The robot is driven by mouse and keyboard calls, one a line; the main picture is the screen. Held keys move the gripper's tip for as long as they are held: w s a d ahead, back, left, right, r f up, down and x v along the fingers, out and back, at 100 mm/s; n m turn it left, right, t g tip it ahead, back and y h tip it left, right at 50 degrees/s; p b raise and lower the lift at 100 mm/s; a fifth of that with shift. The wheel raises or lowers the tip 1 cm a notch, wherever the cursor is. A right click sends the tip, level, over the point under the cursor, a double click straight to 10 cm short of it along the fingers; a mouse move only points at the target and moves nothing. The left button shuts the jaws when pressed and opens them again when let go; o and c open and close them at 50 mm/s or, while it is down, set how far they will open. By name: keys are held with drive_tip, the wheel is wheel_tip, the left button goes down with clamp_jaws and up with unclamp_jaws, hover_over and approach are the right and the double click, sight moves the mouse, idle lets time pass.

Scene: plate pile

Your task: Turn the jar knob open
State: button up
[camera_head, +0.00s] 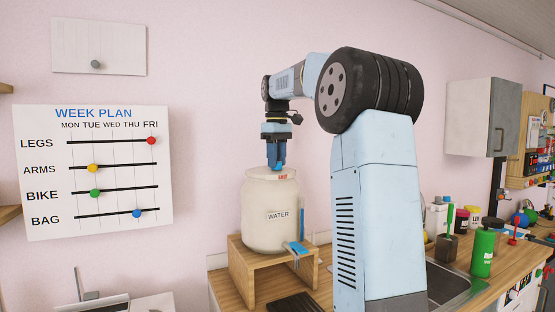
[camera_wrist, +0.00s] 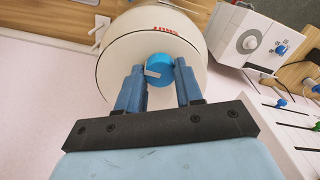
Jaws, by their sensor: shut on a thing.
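A cream jar (camera_head: 269,220) labelled WATER stands upright on a small wooden stand. A blue knob (camera_wrist: 160,68) with a pale pointer mark sits on top of the jar, next to red lettering that seems to read SHUT. My gripper (camera_head: 277,166) points down onto the jar's top from above. In the wrist view, my gripper (camera_wrist: 160,78) has one blue finger on each side of the knob and is shut on it. In the head view the fingers mostly hide the knob. The jar's top also shows in the wrist view (camera_wrist: 118,50).
The wooden stand (camera_head: 246,270) rests on a wooden counter, with a blue tap-like part at the jar's lower front. A green bottle (camera_head: 482,252) and a sink are to the right. A week plan board (camera_head: 95,172) hangs on the left wall.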

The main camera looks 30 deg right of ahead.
idle(0.3)
drive_tip(key=o, duration=1)
drive_tip(key=shift+o, duration=0.2)
wheel_tip(320, 180, up, 14)
drive_tip(key=shift+f, duration=0.2)
idle(0.6)
